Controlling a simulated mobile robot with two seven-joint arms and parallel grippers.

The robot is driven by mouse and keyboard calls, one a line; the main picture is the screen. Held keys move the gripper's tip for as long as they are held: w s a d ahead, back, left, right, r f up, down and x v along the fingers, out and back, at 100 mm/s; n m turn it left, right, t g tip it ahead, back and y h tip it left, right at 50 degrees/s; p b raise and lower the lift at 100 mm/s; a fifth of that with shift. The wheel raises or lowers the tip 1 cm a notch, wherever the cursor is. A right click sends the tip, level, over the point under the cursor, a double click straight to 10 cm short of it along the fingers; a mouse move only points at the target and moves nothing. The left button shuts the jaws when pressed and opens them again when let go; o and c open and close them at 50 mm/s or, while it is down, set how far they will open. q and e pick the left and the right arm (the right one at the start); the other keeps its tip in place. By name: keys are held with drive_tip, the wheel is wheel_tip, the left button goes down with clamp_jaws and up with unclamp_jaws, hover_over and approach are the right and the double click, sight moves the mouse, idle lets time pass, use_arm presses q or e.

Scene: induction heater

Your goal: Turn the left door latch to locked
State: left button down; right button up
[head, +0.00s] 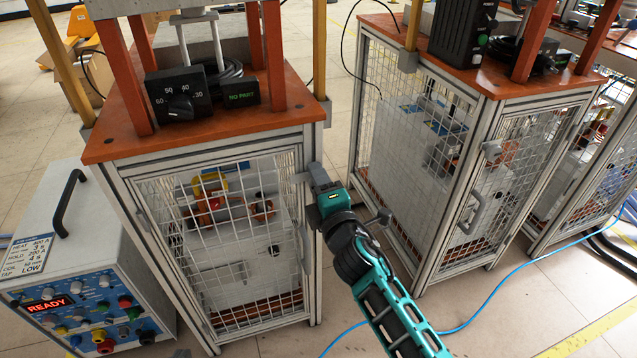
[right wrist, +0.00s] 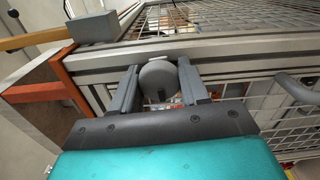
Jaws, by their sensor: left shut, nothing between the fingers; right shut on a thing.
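The left cabinet's mesh door (head: 225,235) is closed in its aluminium frame, below an orange top. My right gripper (head: 312,182) is at the upper right edge of this door in the head view. In the right wrist view, my right gripper (right wrist: 158,80) has its two grey fingers on either side of a rounded grey latch knob (right wrist: 157,76), shut on it. The knob sits at the frame rail. In the head view the gripper mostly hides the latch, so its turn angle cannot be read. My left gripper is in neither view.
A second mesh cabinet (head: 440,140) stands to the right, with a gap of floor between. A grey power unit (head: 75,250) reading READY stands at the left. A dial box (head: 180,95) sits on the orange top. A blue cable (head: 490,300) runs over the floor.

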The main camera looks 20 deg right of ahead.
drive_tip(key=shift+m, duration=0.5)
drive_tip(key=o, duration=1)
